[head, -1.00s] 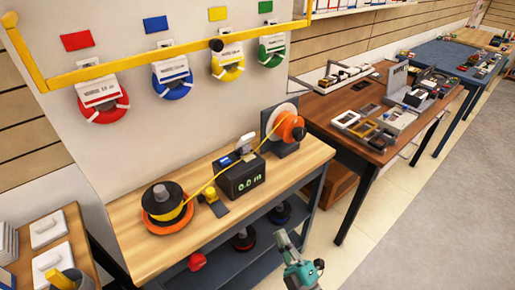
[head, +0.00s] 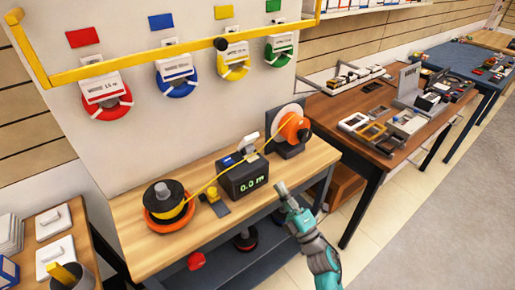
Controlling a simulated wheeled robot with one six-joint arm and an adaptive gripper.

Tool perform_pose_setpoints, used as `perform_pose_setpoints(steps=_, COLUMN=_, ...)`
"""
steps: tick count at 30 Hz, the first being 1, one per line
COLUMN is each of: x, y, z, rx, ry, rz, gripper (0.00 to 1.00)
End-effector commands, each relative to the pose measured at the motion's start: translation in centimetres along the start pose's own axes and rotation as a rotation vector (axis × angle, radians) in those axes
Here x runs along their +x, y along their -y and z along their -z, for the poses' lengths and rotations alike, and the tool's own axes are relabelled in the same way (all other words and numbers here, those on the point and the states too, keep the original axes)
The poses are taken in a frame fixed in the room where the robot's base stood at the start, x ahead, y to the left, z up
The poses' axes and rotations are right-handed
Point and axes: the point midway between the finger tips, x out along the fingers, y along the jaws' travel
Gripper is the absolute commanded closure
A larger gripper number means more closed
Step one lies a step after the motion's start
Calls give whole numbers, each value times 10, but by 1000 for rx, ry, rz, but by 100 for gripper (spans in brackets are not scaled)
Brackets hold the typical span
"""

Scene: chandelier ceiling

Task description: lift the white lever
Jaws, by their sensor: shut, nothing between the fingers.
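The white lever (head: 248,141) stands up at the back of a black measuring box (head: 242,178) with a green "0.0 m" display. A small blue part (head: 229,162) sits beside the lever on the box top. A yellow cable runs across the box from the left spool to the right reel. My gripper (head: 282,187) is shut and empty. In the picture it shows at the bench's front edge, to the lower right of the box and apart from the lever.
The wooden bench (head: 135,212) also bears a yellow cable spool (head: 168,212) on the left, an orange reel (head: 294,130) on the right and a small yellow device (head: 213,194). A brown table (head: 362,158) with several items stands to the right. Grey floor lies in front.

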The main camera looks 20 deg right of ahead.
Motion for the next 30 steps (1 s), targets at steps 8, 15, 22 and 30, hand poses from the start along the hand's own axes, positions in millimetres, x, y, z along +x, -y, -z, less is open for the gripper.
perform_pose_setpoints(steps=8, x=18, y=0, z=1, rx=1, ry=-2, rz=-2, gripper=100)
perform_pose_setpoints(steps=15, x=62, y=-1, z=1, rx=0, ry=-3, rz=-3, gripper=100)
perform_pose_setpoints(steps=22, x=104, y=-1, z=1, rx=1, ry=-2, rz=-2, gripper=100)
perform_pose_setpoints(steps=30, x=134, y=0, z=0, rx=1, ry=0, rz=-1, gripper=100)
